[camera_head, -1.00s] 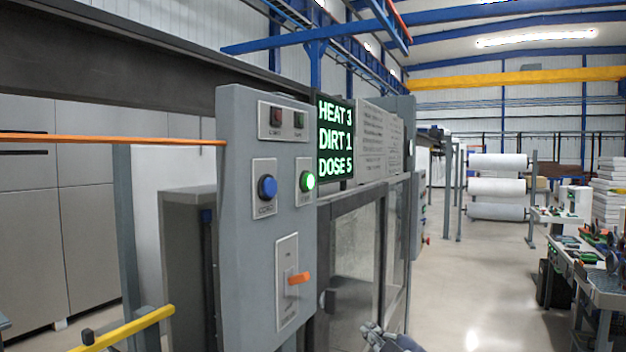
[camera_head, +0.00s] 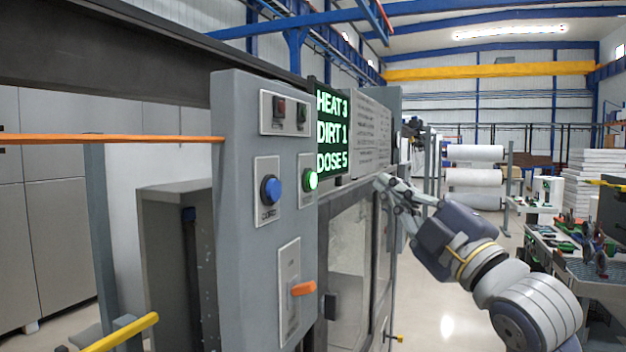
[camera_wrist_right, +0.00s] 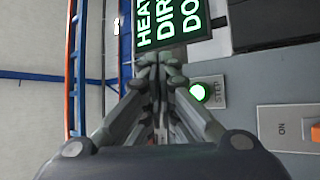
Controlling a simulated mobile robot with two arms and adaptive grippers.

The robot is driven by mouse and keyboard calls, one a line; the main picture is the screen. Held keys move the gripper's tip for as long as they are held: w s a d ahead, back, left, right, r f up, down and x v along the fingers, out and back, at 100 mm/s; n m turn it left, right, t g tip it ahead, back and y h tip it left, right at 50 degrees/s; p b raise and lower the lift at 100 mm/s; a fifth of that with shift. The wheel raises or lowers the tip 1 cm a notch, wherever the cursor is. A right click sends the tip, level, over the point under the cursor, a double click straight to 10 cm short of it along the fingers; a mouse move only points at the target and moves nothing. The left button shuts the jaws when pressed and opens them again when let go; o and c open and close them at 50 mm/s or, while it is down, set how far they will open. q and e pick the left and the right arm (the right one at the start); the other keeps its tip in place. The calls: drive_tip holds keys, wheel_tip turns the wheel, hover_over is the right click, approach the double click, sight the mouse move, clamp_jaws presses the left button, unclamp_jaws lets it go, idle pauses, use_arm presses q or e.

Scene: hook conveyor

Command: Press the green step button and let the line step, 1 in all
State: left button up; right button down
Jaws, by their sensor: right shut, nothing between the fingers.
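The green step button (camera_head: 311,179) is lit on the grey control panel (camera_head: 238,240), to the right of a blue button (camera_head: 270,190). In the right wrist view the lit green button (camera_wrist_right: 198,92) sits beside a plate marked STEP, just right of my fingers. My right gripper (camera_head: 381,182) is shut and empty, to the right of the panel and apart from the button in the head view. Its closed fingertips (camera_wrist_right: 158,62) point toward the display in the wrist view. My left gripper is not in view.
A display (camera_head: 334,132) reads HEAT 3, DIRT 1, DOSE 5. An orange-handled lever (camera_head: 303,288) sits low on the panel. A yellow bar (camera_head: 125,332) is at lower left. A cluttered workbench (camera_head: 560,248) stands at the right, with open floor between.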

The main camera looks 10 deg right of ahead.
sight(311, 180)
drive_tip(key=shift+d, duration=0.1)
drive_tip(key=w+a, duration=0.4)
drive_tip(key=a, duration=0.3)
drive_tip(key=shift+w+a+p, duration=0.15)
drive_tip(key=shift+w+p, duration=0.25)
drive_tip(key=shift+p, duration=0.05)
drive_tip(key=shift+w+a, duration=0.1)
idle(1.3)
drive_tip(key=shift+w+a, duration=0.2)
drive_tip(key=shift+a, duration=0.1)
